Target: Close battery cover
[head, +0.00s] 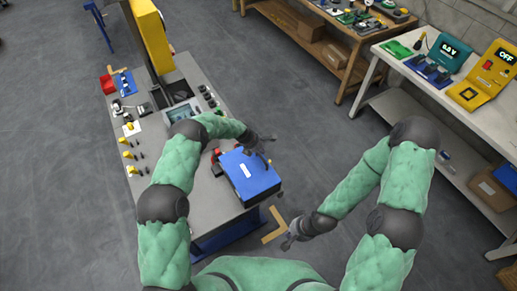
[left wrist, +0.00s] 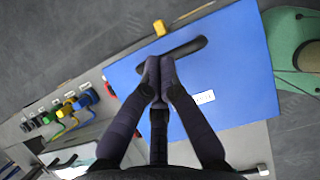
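The blue battery cover (head: 247,172) lies flat and looks closed over its box at the near end of the grey bench. It has a white label and a black handle, and fills much of the left wrist view (left wrist: 235,65). My left gripper (head: 270,139) is over the cover's far side. In the left wrist view its fingertips (left wrist: 160,66) are together in front of the black handle (left wrist: 188,50); I cannot tell whether they touch it. My right gripper (head: 288,243) hangs low, off the bench's right side; its fingers are too small to read.
The grey bench (head: 199,200) carries a small screen (head: 181,113), yellow knobs and a red part beside the cover. A yellow column (head: 150,35) stands at its far end. A white table (head: 440,95) with devices stands at right. Open floor lies between.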

